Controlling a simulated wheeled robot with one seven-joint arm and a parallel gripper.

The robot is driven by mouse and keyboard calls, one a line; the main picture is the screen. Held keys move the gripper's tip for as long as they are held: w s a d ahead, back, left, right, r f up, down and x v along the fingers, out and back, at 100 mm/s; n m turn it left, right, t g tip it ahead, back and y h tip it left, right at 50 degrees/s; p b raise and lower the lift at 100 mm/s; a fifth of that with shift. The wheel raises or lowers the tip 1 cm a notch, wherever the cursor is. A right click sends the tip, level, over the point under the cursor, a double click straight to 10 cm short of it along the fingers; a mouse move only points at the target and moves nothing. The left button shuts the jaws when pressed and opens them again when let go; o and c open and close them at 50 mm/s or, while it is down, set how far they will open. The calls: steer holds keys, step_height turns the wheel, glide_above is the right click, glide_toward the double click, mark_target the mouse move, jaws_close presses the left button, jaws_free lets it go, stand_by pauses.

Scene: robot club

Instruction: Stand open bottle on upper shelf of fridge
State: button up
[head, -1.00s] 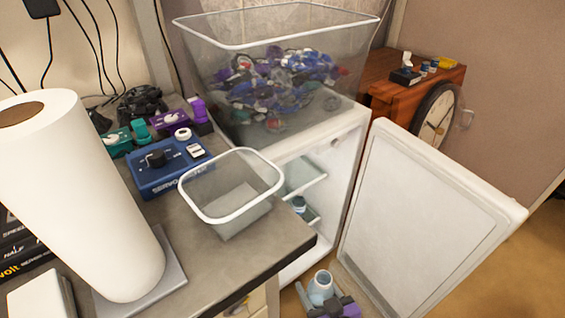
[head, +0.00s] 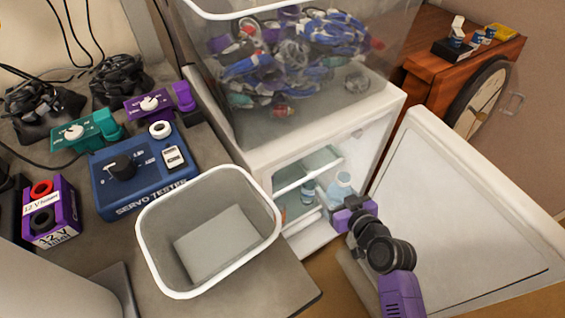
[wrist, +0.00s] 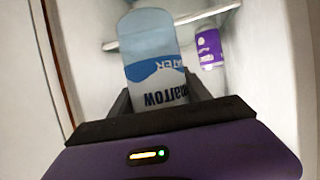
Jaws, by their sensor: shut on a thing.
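My gripper (head: 351,210) is shut on a pale blue bottle (head: 342,186) with a label that reads upside down in the wrist view (wrist: 154,60). In the head view the bottle looks roughly upright, at the fridge's open front; whether it is inside cannot be told. The small white fridge (head: 392,112) stands open, its door (head: 455,205) swung to the right. A glass upper shelf (head: 318,163) with a white edge is inside, to the left of and above the bottle. A shelf edge (wrist: 175,27) passes behind the bottle in the wrist view. The bottle's mouth is unclear.
A blue bottle (head: 308,192) stands in the fridge below the upper shelf, left of the held one. A purple container (wrist: 209,48) shows in the wrist view. A bin of parts (head: 235,130) sits on the fridge. The bench with an empty bin (head: 150,240) borders it left.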

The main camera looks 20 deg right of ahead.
steer(key=shift+w+a+f+n+y+b, duration=0.5)
steer(key=shift+w+f+b, duration=0.3)
steer(key=shift+w+b, duration=2.55)
steer(key=shift+w+a+f+n+y+b, duration=0.6)
steer(key=shift+w+b, duration=1.3)
steer(key=shift+w, duration=3)
steer(key=shift+w+a+f+n+y+b, duration=0.1)
steer(key=shift+w+a+f+y+b, duration=0.5)
steer(key=shift+w+b, duration=2.75)
steer(key=shift+w+f+h+p, duration=0.3)
steer(key=shift+w+f+p, duration=0.25)
steer(key=shift+w+p, duration=0.15)
steer(key=o, duration=1.5)
steer(key=shift+g, duration=0.3)
